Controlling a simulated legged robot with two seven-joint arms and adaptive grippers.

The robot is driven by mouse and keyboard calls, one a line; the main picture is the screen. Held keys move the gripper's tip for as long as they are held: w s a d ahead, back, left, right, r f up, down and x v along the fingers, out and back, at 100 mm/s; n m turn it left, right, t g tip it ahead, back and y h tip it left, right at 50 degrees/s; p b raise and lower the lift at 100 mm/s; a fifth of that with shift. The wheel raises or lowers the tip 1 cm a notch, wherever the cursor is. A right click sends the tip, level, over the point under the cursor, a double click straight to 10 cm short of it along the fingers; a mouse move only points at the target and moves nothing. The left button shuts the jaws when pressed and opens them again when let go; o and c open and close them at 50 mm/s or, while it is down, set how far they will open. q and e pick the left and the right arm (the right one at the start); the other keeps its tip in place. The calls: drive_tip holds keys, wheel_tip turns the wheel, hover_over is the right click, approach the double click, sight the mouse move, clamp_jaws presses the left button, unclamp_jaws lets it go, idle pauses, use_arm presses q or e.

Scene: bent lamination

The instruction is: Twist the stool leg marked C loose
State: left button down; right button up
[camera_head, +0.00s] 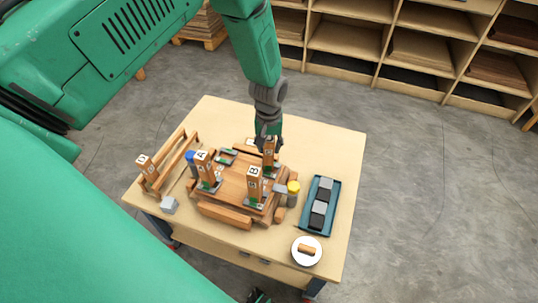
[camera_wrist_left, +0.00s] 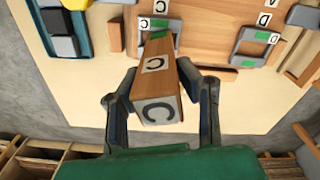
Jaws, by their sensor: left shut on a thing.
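The stool leg marked C (camera_head: 269,158) stands at the back right of the wooden stool seat (camera_head: 232,184). It also shows in the left wrist view (camera_wrist_left: 158,80), with C labels on its end and side. My left gripper (camera_head: 268,140) is over its top, with a finger on each side in the wrist view (camera_wrist_left: 158,74), shut on it. The leg's foot is at a grey bracket marked C (camera_wrist_left: 158,24); I cannot tell whether it is loose. A small dark part at the bottom edge may be my right gripper (camera_head: 258,296).
Leg D (camera_head: 147,168) is by a wooden rack (camera_head: 172,160) at the left. A teal tray (camera_head: 331,205) with grey and black blocks and a white round dish (camera_head: 296,254) are at the right. A yellow-capped thing (camera_head: 293,187) stands near leg B. The table's back right is clear.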

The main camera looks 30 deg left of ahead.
use_arm(q)
drive_tip(key=shift+n, duration=0.4)
drive_tip(key=shift+d+f, duration=0.1)
drive_tip(key=shift+d, duration=0.05)
drive_tip(key=shift+s+d, duration=0.1)
drive_tip(key=n, duration=0.3)
drive_tip(key=shift+n+p, duration=0.3)
drive_tip(key=n, duration=0.2)
drive_tip(key=shift+n+p, duration=0.3)
drive_tip(key=shift+p, duration=0.05)
drive_tip(key=shift+n, duration=0.5)
